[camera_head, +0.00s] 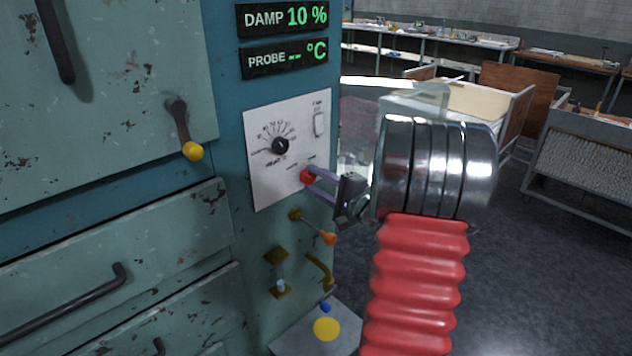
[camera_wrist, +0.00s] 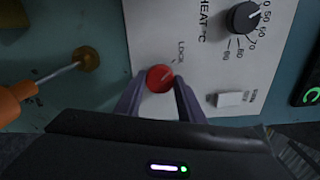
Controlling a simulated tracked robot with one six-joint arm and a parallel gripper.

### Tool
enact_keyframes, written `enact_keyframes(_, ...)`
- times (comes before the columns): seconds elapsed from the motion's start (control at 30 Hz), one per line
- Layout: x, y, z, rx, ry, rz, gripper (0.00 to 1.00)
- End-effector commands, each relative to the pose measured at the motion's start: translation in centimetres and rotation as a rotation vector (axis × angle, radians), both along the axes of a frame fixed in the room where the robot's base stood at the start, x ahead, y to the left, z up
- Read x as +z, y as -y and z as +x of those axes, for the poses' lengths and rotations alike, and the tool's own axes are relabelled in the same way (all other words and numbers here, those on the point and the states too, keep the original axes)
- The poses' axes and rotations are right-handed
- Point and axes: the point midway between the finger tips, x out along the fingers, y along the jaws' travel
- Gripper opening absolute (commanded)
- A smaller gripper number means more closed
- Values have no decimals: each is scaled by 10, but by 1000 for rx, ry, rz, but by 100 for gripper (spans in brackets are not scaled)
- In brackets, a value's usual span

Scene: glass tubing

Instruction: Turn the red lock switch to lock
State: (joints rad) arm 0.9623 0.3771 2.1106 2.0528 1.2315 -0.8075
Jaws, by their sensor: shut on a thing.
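The red lock switch (camera_head: 307,177) is a round knob low on the white control panel (camera_head: 262,187). It also shows in the wrist view (camera_wrist: 160,78), with the printed word LOCK beside it and a pale pointer line on its face. My gripper (camera_head: 314,184) reaches in from the right, and its two purple fingers are closed on the knob's sides. In the wrist view the fingers (camera_wrist: 159,92) stand on either side of the knob. The pointer's exact setting is hard to tell.
A black heat dial (camera_head: 280,145) and a white rocker switch (camera_head: 319,124) sit on the same panel. An orange-tipped lever (camera_head: 328,238) juts out below, near a brass handle (camera_head: 320,270). A yellow-knobbed lever (camera_head: 192,150) is on the cabinet door at left. Open floor lies to the right.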

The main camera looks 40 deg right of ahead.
Motion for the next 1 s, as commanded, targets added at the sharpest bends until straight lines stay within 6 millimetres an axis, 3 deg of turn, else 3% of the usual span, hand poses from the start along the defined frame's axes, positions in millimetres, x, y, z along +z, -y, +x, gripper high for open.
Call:
enact_keyframes(0.43,-4,-4,0,8,-7,-12,13)
enact_keyframes(0.47,-4,-4,0,8,-7,-12,36)
enact_keyframes(0.5,-4,-4,0,8,-7,-12,39)
enact_keyframes(0.73,-3,-2,0,5,-5,-13,54)
enact_keyframes(1.0,-2,-1,-1,3,-2,-13,54)
